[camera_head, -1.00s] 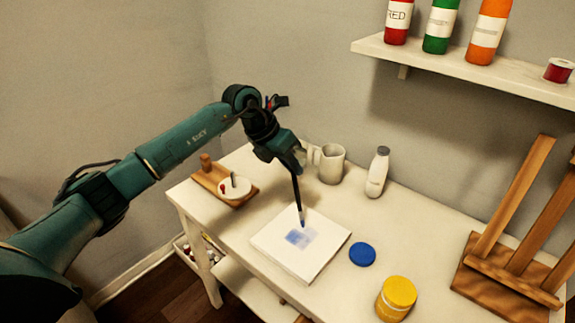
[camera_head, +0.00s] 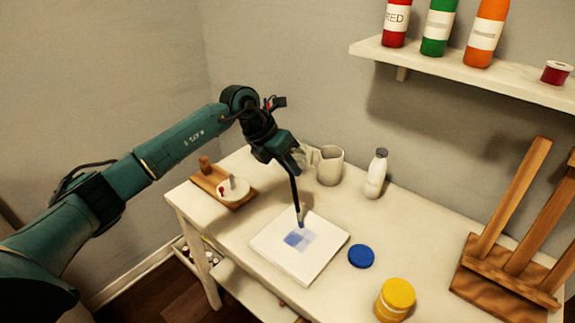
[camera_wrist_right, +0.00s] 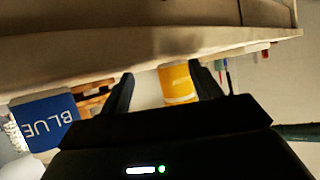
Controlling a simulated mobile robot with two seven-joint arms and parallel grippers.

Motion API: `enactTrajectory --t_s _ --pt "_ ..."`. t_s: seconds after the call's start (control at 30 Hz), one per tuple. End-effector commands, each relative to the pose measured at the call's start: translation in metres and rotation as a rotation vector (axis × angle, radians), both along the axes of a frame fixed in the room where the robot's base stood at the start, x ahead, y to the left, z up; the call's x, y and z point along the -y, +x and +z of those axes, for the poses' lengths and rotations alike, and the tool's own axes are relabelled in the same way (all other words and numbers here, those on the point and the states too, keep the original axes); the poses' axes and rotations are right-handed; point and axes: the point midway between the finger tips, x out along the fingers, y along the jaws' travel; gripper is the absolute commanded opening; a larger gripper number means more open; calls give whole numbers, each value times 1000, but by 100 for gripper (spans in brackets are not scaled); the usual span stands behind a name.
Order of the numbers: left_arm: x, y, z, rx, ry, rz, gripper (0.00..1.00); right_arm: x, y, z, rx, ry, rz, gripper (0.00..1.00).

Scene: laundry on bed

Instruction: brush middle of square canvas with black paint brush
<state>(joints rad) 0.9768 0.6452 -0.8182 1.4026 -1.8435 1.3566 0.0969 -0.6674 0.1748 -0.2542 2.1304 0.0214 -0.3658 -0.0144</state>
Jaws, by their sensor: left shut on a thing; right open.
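The square white canvas (camera_head: 318,262) lies flat on the white table, with a blue paint patch (camera_head: 299,239) around its middle. My left gripper (camera_head: 297,163) is shut on the black paint brush (camera_head: 296,200), which points down. The brush tip is at the upper part of the blue patch; I cannot tell for sure whether it touches. In the right wrist view, my right gripper (camera_wrist_right: 165,92) is open and empty. The right arm does not show in the head view.
A blue lid (camera_head: 361,256) and a yellow jar (camera_head: 396,298) stand right of the canvas. A grey mug (camera_head: 330,165) and a white bottle (camera_head: 376,174) stand behind it. A wooden tray (camera_head: 208,178) is at left, an easel (camera_head: 515,235) at right. The right wrist view shows a BLUE-labelled container (camera_wrist_right: 45,120).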

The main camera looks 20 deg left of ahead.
Motion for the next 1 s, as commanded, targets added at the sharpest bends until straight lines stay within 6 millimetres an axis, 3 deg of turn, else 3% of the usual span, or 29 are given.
enactTrajectory --t_s 0.03,0.6,1.0 --pt "0 0 4 1 0 0 0 -2 -11 -24 -79 0 1 63" --pt "0 -1 63 2 1 0 0 0 -12 17 -80 -7 1 63" --pt "0 -1 65 0 0 0 0 1 -10 21 -68 -11 0 63"
